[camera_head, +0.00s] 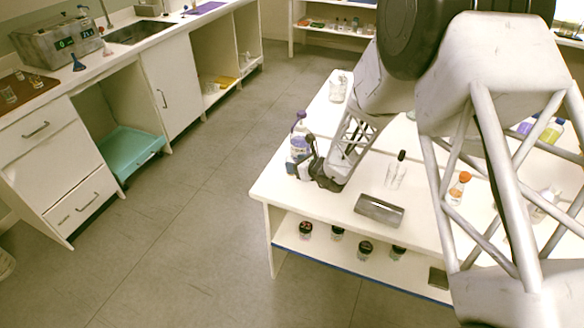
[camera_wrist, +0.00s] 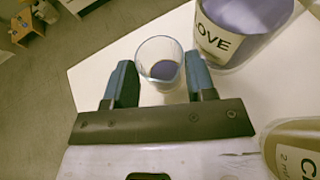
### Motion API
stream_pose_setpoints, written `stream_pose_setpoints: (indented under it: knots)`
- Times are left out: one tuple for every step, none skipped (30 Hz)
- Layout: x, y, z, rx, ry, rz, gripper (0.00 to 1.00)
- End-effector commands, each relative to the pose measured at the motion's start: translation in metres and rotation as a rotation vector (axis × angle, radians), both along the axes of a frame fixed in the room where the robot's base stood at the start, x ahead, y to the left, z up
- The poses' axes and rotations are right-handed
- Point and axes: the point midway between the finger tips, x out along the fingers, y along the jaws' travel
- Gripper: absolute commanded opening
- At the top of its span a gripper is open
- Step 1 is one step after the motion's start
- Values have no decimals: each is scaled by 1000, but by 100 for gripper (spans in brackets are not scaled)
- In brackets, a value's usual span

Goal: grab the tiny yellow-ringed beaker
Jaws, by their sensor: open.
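A small clear glass beaker (camera_wrist: 161,55) stands on the white table in the wrist view, with something purplish showing through it. I cannot make out a yellow ring on it. My gripper (camera_wrist: 160,75) is open, with one dark finger on each side of the beaker. I cannot tell whether either finger touches the glass. In the head view, my gripper (camera_head: 318,168) is low at the table's left edge, beside a purple-capped bottle (camera_head: 299,135). The beaker cannot be made out there.
A large container marked "OVE" (camera_wrist: 222,42) stands close right of the beaker, and a yellowish labelled one (camera_wrist: 295,150) is nearer right.

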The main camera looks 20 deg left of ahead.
Motion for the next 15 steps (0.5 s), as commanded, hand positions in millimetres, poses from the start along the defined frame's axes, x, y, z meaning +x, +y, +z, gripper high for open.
stream_pose_setpoints:
  knots:
    - [2, 5, -2, 0, 0, 1, 51]
    - [3, 7, -3, -1, 1, 1, 51]
    - [5, 11, -5, -1, 1, 1, 51]
    - [6, 13, -6, -1, 0, 1, 51]
    - [7, 16, -7, -1, 0, 1, 51]
    - [8, 19, -8, -1, 1, 1, 51]
    - [9, 21, -10, -1, 1, 1, 51]
    - [10, 23, -11, -1, 1, 1, 51]
    - [11, 26, -12, -1, 1, 1, 51]
    - [12, 27, -12, -1, 1, 1, 51]
    - [12, 28, -13, -1, 0, 0, 51]
    - [13, 30, -13, 0, 0, 0, 51]
    - [13, 30, -13, 0, 0, 0, 51]
    - [13, 31, -13, 0, 0, 0, 51]
    - [13, 31, -14, 0, 0, 0, 51]
